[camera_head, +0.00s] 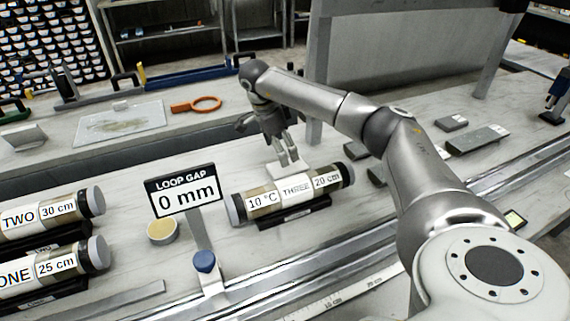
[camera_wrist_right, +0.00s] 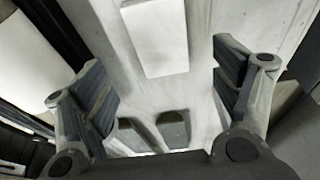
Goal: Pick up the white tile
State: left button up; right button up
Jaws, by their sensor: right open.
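The white tile (camera_head: 285,170) lies on the pale bench just behind the core liner labelled THREE (camera_head: 292,192), which partly hides it in the head view. My right gripper (camera_head: 289,160) points down with its fingertips close above or beside the tile; the exact gap is unclear. In the right wrist view the tile (camera_wrist_right: 156,40) is a plain pale rectangle, between and beyond the two spread fingers of my right gripper (camera_wrist_right: 165,95). The right gripper is open and empty. My left gripper is not in view.
A sign reading LOOP GAP 0 mm (camera_head: 184,190) stands left of liner THREE. Liners TWO (camera_head: 45,214) and ONE (camera_head: 50,265) lie at the left. A round tin (camera_head: 162,232) and dark grey blocks (camera_head: 476,139) are on the bench. A metal rail runs along the front.

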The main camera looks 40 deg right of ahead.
aim_at(287, 169)
jog(key=x, duration=0.6)
jog(key=shift+w+f+p, duration=0.1)
jog(key=shift+f+p, duration=0.25)
jog(key=shift+f, duration=0.05)
jog(key=c, duration=1.2)
